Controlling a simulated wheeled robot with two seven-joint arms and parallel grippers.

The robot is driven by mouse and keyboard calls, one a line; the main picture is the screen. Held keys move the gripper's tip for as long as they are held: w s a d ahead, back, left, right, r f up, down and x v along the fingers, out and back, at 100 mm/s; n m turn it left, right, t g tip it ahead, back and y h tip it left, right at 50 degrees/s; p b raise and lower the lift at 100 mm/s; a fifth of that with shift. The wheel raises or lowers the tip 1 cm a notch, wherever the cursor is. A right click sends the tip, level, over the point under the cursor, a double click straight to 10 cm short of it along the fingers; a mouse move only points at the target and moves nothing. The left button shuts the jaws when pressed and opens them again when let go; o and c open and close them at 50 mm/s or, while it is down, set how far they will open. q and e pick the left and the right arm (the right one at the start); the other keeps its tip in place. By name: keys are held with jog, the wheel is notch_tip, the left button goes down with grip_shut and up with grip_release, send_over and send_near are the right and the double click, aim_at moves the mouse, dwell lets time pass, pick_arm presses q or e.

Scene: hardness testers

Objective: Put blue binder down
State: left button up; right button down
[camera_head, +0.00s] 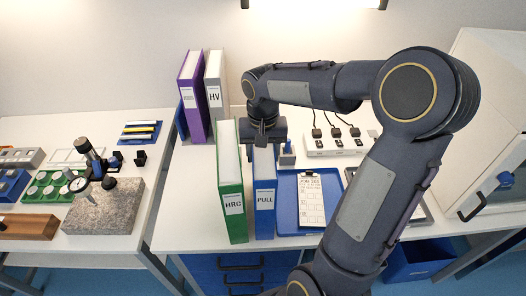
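The blue binder (264,198), with a white label reading PULL, stands upright near the front edge of the middle table. It is just right of a green binder (231,188) labelled HRC. My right arm reaches in from the lower right and bends over to the left. My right gripper (262,146) points down at the top of the blue binder. Its fingertips are small and dark there, so whether they are closed on the binder is unclear. My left gripper is not in view.
Purple (191,98) and grey HV (215,95) binders stand behind. A blue tray (287,214) with a clipboard (312,200) lies right of the blue binder. A stone block (105,207) with a dial gauge is on the left table. A white cabinet (492,95) stands right.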

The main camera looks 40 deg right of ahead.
jog(key=shift+f, duration=0.15)
jog(key=c, duration=0.6)
grip_release()
